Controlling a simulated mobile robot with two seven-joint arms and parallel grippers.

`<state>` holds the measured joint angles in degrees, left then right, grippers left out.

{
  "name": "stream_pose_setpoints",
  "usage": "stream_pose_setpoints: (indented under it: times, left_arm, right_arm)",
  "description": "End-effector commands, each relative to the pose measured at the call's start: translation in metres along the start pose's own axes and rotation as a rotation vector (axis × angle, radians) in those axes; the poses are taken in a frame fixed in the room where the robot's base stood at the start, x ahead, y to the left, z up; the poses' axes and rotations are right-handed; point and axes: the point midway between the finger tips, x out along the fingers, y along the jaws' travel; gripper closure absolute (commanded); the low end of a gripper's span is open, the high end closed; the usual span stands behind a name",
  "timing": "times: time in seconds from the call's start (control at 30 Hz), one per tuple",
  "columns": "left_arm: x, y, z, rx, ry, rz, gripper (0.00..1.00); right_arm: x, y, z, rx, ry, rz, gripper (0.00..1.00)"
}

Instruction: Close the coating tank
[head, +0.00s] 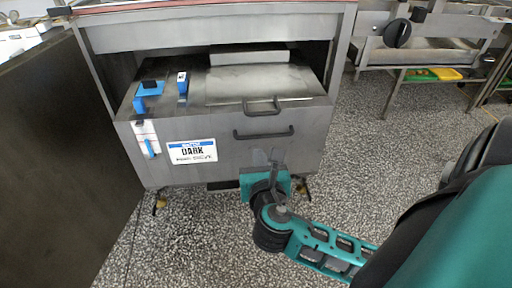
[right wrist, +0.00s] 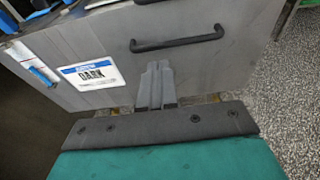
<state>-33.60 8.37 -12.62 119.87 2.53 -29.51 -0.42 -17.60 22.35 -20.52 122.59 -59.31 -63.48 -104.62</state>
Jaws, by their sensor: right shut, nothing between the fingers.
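The coating tank (head: 225,148) is a grey steel box on castors, with a "DARK" label (head: 192,151) on its front. It stands partly out from under a steel machine frame. A lid panel (head: 262,80) with a black handle (head: 263,106) lies on its top. A second black handle (head: 263,134) is on its front face, and shows in the right wrist view (right wrist: 178,44). My right gripper (head: 272,158) is shut and empty, low in front of the tank face, below the front handle (right wrist: 155,72). Whether its fingertips touch the face is unclear. My left gripper is out of view.
A dark panel (head: 60,150) stands close on the left. Another steel machine (head: 420,52) with a black knob and green and yellow trays is at the back right. Blue fittings (head: 150,90) sit on the tank's top left. Speckled floor (head: 390,150) is free at right.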

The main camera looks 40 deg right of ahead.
Motion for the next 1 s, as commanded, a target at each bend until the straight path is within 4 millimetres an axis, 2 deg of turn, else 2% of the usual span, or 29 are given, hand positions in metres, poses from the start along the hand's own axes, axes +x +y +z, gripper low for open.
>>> stream_pose_setpoints:
  times: [0.03, 0.2, 0.4, 1.0]
  left_arm:
    - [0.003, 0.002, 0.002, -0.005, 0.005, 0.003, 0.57]
    - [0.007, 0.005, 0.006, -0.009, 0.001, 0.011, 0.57]
    - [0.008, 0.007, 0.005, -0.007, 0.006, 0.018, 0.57]
    - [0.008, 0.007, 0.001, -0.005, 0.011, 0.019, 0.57]
  right_arm:
    - [0.013, 0.0, -0.002, 0.0, -0.004, -0.002, 1.0]
    - [0.044, 0.0, -0.002, 0.0, -0.003, -0.001, 1.0]
    - [0.064, 0.0, -0.001, 0.001, 0.0, 0.001, 1.0]
    - [0.071, 0.0, 0.001, 0.0, 0.001, 0.0, 1.0]
